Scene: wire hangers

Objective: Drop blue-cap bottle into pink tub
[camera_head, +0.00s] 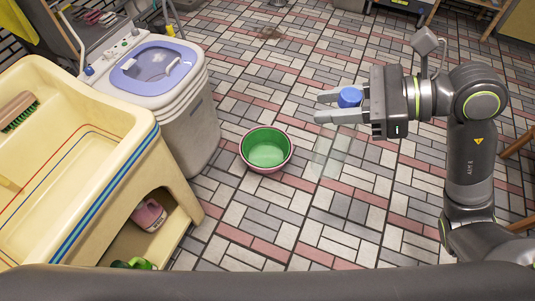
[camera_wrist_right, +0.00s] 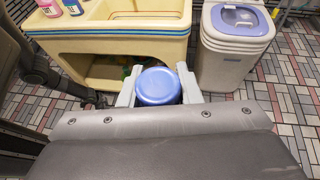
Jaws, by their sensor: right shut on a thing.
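My right gripper (camera_head: 322,107) is shut on the blue-cap bottle (camera_head: 349,97), with one finger on each side of it. The blue cap faces up, and a faint clear body seems to hang below it. In the right wrist view the round blue cap (camera_wrist_right: 158,86) sits between the two fingers. The pink tub (camera_head: 266,170) stands on the floor, left of and below the gripper in the head view. It has a pink rim and a green inside, which looks empty.
A cream sink (camera_head: 130,150) with a brush (camera_head: 17,110) stands at the left. The tiled floor around the tub is mostly clear.

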